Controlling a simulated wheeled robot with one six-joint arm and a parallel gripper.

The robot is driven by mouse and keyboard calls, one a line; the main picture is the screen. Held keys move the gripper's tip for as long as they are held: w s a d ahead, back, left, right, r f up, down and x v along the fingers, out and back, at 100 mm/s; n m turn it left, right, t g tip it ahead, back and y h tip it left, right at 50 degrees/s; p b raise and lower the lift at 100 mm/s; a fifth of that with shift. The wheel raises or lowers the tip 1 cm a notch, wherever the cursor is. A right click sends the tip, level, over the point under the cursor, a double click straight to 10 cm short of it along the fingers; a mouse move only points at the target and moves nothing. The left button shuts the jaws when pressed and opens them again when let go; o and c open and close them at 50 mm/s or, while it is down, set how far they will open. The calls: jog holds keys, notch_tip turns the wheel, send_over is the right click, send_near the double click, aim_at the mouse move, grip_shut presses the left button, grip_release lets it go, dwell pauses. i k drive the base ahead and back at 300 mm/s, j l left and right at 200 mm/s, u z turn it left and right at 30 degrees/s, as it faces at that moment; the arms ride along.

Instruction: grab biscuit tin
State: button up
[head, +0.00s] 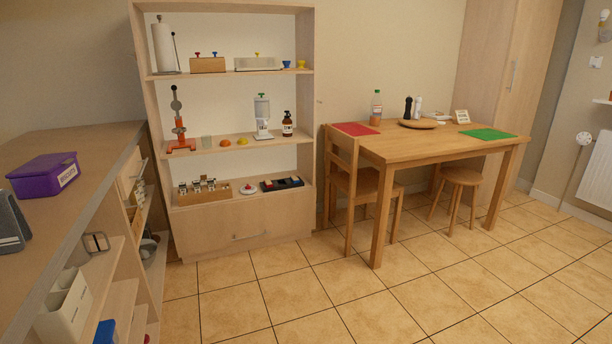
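The biscuit tin (44,175) is a purple box with a lid and a white label with dark lettering on its side. It sits on the wooden counter top (95,143) at the left of the head view, set back from the counter's front edge. My gripper is not in view, and nothing in the frame touches the tin.
A dark grey object (10,222) stands near the tin, cut off by the left edge. Open shelves (103,268) lie below the counter. A tall shelf unit (232,222) stands behind, a table (430,146) with a chair (345,190) and stool (460,177) right. Tiled floor (330,300) is clear in front.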

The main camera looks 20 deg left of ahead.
aim_at(52, 185)
jog(key=i+j+u, duration=0.15)
jog(key=i+u, duration=0.25)
jog(key=i+j+u, duration=0.1)
jog(key=i+u, duration=0.5)
jog(key=u, duration=0.15)
jog(key=i+u, duration=0.2)
jog(key=i, duration=0.25)
jog(key=i+l+u, duration=0.2)
jog(key=i, duration=0.2)
jog(key=i+l+u, duration=0.15)
jog(key=i, duration=0.3)
